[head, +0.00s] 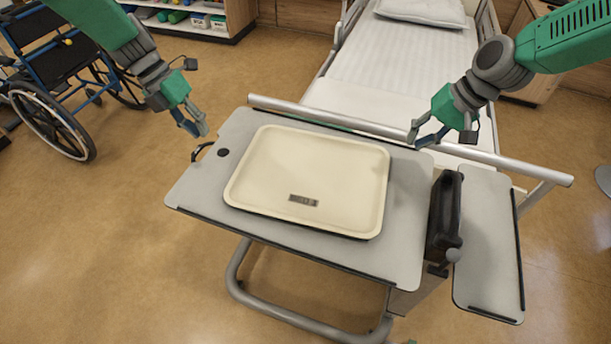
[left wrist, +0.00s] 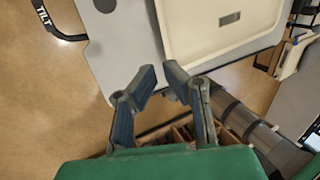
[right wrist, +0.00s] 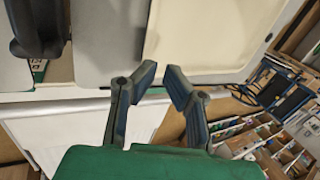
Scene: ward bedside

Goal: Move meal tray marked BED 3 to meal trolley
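A cream meal tray (head: 305,175) with raised rims lies flat on the grey overbed table (head: 195,188). A small dark label sits near its front edge, too blurred to read. The tray also shows in the left wrist view (left wrist: 205,25) and in the right wrist view (right wrist: 200,30). My right gripper (head: 412,142) is open and empty above the table's back edge, right of the tray. No meal trolley can be made out with certainty.
A bed (head: 390,75) stands behind the table, its rail (head: 340,125) along the table's back edge. A black handled part (head: 445,215) and a grey side panel (head: 487,245) are at the right. A wheelchair (head: 60,80) stands at the left. Floor at front left is clear.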

